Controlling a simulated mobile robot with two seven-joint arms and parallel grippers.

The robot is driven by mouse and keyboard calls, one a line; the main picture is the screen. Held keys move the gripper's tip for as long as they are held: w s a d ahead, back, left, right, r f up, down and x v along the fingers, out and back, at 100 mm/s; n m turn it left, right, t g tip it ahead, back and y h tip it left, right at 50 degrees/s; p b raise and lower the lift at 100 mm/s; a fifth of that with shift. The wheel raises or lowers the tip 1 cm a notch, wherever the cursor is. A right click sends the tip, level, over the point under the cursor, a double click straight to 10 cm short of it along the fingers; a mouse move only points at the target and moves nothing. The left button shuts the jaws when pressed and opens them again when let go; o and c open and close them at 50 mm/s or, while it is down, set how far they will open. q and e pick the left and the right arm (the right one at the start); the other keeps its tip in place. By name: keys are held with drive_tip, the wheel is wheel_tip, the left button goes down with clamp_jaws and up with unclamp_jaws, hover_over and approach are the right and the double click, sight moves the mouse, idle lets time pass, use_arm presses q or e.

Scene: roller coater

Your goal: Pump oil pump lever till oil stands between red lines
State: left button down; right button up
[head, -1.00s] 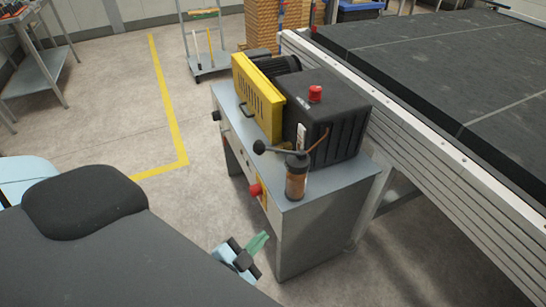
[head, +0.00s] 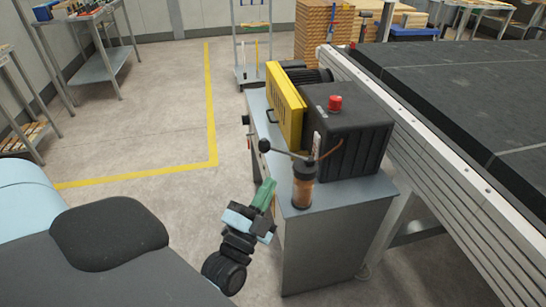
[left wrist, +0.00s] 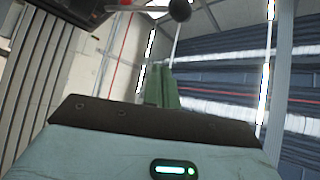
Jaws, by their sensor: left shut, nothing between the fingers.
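The oil pump (head: 303,190) stands on the near corner of the grey cabinet top, its clear cylinder holding brownish oil. I cannot make out the red lines or the exact oil level. Its lever (head: 285,153) points left and ends in a black ball knob (head: 264,145). The knob also shows at the top of the left wrist view (left wrist: 180,9). My left gripper (head: 268,186) has green fingers, shut and empty, pointing up. In the head view it shows below the knob and left of the cylinder, apart from the knob. My right gripper is out of view.
The cabinet (head: 335,240) carries a black machine housing (head: 355,135) with a red button (head: 335,103) and a yellow guard (head: 285,105). A long conveyor-like bed (head: 450,100) runs along the right. Open floor (head: 140,130) with a yellow line lies left of the cabinet.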

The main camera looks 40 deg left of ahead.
sight(286, 152)
use_arm(q)
drive_tip(key=shift+a+r+y, duration=0.1)
drive_tip(key=shift+r+y, duration=0.3)
drive_tip(key=shift+r, duration=0.05)
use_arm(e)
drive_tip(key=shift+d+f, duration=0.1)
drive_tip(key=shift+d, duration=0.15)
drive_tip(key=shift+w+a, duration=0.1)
